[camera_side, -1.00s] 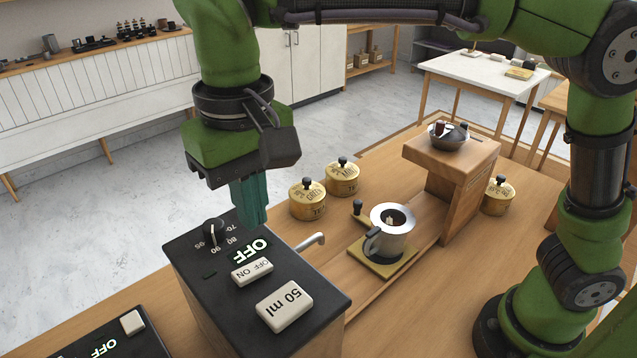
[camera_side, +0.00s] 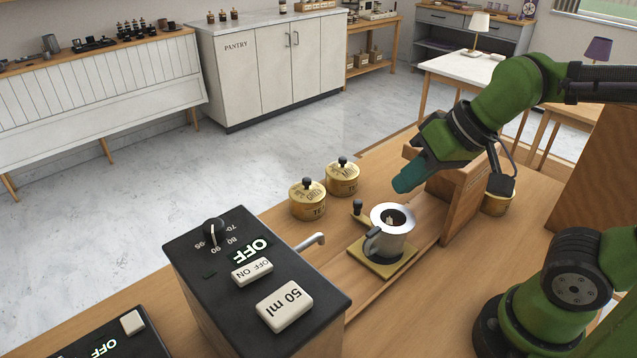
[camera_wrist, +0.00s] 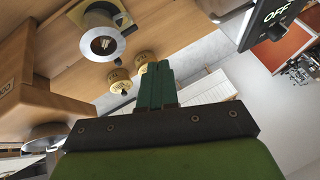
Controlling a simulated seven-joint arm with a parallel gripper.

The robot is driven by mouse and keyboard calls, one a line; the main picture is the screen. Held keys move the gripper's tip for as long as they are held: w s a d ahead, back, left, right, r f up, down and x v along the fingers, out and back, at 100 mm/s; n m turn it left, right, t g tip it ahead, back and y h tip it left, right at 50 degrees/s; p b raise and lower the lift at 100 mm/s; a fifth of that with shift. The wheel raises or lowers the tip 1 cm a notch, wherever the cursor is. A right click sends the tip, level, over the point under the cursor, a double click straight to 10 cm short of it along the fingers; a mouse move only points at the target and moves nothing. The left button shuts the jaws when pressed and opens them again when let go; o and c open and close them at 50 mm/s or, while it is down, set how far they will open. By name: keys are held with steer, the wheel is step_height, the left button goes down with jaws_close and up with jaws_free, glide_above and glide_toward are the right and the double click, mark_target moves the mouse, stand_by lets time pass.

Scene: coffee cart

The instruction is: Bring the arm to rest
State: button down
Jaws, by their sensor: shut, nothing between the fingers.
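My gripper (camera_side: 404,184) is shut and empty in the side view. It hangs in the air, tilted, at the front of the wooden stand and above and behind the metal pitcher. In the wrist view my closed teal fingers (camera_wrist: 157,83) point at the tins. My arm reaches in from the right side and is folded back toward its base.
A black dispenser (camera_side: 205,275) with buttons and an OFF display stands at the front left. The metal pitcher (camera_side: 399,240) sits on a yellow tray (camera_side: 369,262). Tea tins (camera_side: 308,205) stand behind it. The wooden stand (camera_side: 462,210) is close to my gripper.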

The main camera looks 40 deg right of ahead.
steer(key=d, duration=0.1)
steer(key=s+d+m+t, duration=0.1)
steer(key=d, duration=0.1)
steer(key=shift+s+d+r+m+h, duration=0.15)
steer(key=shift+r+m+h, duration=0.15)
steer(key=shift+r, duration=0.05)
stand_by(0.5)
